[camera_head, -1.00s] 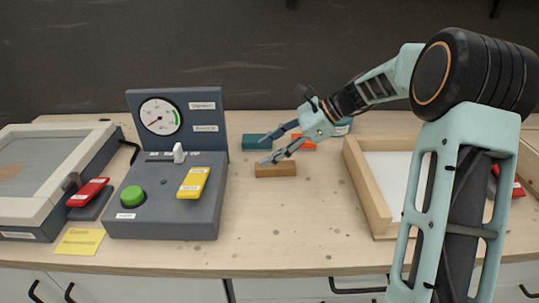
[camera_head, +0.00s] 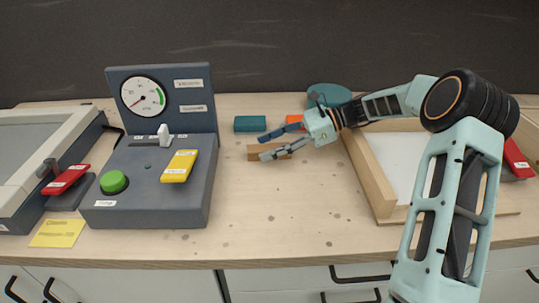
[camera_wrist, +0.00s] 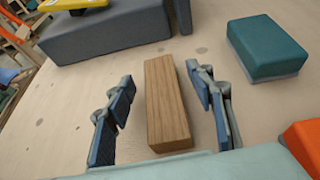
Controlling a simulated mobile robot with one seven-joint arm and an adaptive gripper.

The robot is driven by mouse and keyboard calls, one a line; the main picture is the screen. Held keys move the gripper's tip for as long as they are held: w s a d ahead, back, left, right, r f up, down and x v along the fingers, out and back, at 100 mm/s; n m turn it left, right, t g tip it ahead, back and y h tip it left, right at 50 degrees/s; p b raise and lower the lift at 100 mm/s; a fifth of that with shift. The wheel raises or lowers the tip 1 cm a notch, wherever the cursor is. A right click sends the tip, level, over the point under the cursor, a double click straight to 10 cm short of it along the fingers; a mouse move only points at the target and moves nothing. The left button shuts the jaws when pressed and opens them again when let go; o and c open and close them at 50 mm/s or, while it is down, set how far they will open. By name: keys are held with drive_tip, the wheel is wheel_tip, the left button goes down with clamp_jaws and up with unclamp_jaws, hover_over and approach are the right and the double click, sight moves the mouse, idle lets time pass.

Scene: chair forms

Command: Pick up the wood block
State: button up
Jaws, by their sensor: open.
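The wood block (camera_head: 256,152) is a brown oblong lying on the light wooden bench, right of the grey control box. In the wrist view the wood block (camera_wrist: 166,105) lies lengthwise between the two blue-padded fingers, with a gap on each side. My gripper (camera_head: 276,144) is open and low over the block, reaching in from the right. In the wrist view my gripper (camera_wrist: 164,112) also shows open, one finger on either side of the block. In the head view the fingers hide part of the block.
A teal block (camera_head: 250,124) and an orange block (camera_head: 295,121) lie behind the wood block. The control box (camera_head: 150,195) with gauge stands left. A wood-framed tray (camera_head: 371,180) stands right. The bench front is clear.

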drive_tip(key=shift+x, duration=1.15)
drive_tip(key=c, duration=1.3)
drive_tip(key=shift+w+r, duration=0.1)
